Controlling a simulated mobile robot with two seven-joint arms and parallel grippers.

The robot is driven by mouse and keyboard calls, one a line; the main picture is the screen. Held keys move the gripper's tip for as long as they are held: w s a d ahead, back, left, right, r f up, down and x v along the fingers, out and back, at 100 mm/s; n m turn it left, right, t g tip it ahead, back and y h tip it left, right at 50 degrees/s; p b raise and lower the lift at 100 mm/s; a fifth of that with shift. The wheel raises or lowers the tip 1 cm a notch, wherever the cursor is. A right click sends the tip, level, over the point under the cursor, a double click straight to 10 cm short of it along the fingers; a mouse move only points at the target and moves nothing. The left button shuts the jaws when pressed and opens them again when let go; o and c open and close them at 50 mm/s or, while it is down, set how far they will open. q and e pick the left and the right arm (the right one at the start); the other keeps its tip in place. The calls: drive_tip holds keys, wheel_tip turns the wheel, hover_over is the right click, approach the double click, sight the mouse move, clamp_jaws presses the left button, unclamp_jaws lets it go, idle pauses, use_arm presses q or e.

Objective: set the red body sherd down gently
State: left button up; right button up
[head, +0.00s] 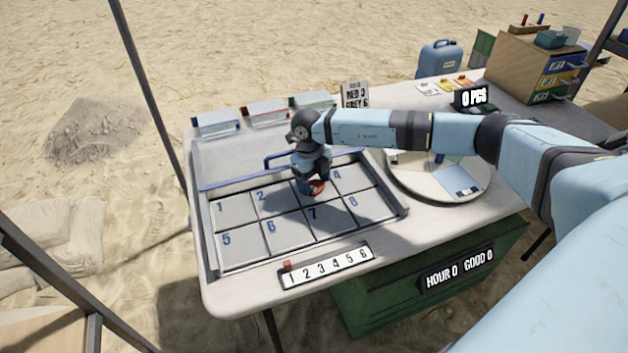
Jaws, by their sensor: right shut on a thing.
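The red body sherd (317,187) shows as a small red piece at the tips of my right gripper (312,188). That gripper points down and is shut on the sherd, hiding part of it. The sherd is over the grey sorting tray (240,263), in the top row between the cells marked 2 and 4. The gripper covers that cell's number. I cannot tell whether the sherd touches the tray floor. My left gripper is not in view.
Several lidded boxes (266,113) stand along the table's back edge. A round turntable (440,190) is right of the tray, under my right arm. A numbered strip (326,267) with a red marker lies in front. The other tray cells look empty.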

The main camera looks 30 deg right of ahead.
drive_tip(key=o, duration=0.7)
drive_tip(key=shift+f, duration=0.1)
drive_tip(key=shift+c, duration=0.2)
wheel_tip(320, 180, up, 12)
drive_tip(key=w+p, duration=0.1)
drive_tip(key=shift+w+a, duration=0.15)
drive_tip(key=shift+w, duration=0.2)
